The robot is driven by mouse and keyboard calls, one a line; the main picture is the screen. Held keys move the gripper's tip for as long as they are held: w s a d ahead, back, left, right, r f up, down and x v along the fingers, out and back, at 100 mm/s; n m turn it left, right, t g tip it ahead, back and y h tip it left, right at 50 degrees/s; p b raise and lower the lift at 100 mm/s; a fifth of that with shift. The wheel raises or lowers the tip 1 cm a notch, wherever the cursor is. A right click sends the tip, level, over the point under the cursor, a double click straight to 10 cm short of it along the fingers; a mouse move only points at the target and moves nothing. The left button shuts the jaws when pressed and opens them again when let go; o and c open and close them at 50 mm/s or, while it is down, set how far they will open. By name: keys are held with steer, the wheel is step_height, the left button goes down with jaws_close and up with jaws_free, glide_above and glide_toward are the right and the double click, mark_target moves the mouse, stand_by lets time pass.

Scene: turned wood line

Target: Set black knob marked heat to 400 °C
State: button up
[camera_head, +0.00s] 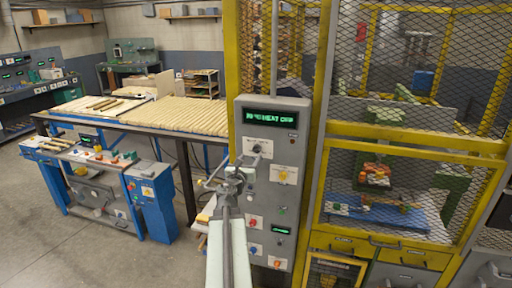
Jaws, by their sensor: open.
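A grey control panel (271,190) stands upright in the middle, with a green-lit display (270,118) at its top that seems to end in "HEAT OFF". Below the display is a small dark knob (257,149) on a white label. Its marking is too small to read, so I cannot tell for sure that it is the heat knob. My gripper (226,174) is open and empty, at the panel's left edge, lower and left of the dark knob. It appears apart from the knob. My arm hides part of the panel's lower left.
A yellow knob (283,176), a red knob (253,222) and a blue knob (252,250) are also on the panel. A yellow mesh cage (410,75) stands at right. A table of wooden rods (185,113) and a blue-legged machine (95,180) are at left.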

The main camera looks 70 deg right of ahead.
mark_target(255, 151)
steer(key=d, duration=0.7)
steer(key=shift+w+d+f, duration=0.1)
steer(key=shift+w+d, duration=0.2)
steer(key=shift+d, duration=0.1)
jaws_close()
